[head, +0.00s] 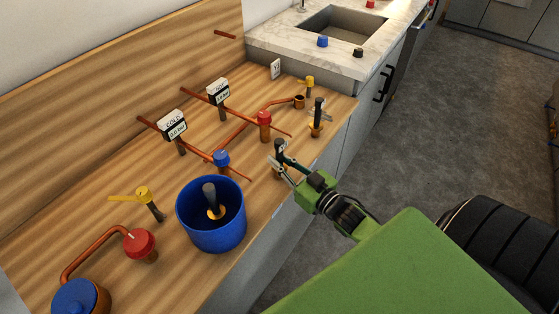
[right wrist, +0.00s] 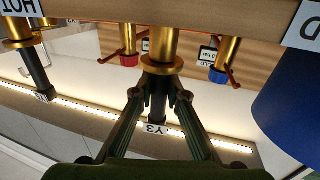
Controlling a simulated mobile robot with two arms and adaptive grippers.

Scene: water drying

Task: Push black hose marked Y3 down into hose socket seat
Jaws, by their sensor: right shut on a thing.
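The black hose Y3 (head: 280,146) stands roughly upright at the counter's front edge. In the right wrist view, which is upside down, its white Y3 tag (right wrist: 155,129) shows between my fingers. My right gripper (right wrist: 158,96) is shut on the hose, its fingertips on either side close to the brass flange. The brass hose socket seat (right wrist: 161,66) meets the hose end; how deep the hose sits in it I cannot tell. In the head view my right gripper (head: 283,163) partly hides the socket. My left gripper is not in view.
A blue bucket (head: 212,235) stands left of my gripper. Another black hose (head: 318,106) stands in a brass socket to the right. Copper pipes with a blue valve (head: 221,158) and a red valve (head: 264,119) lie behind. A sink (head: 345,25) is at the back.

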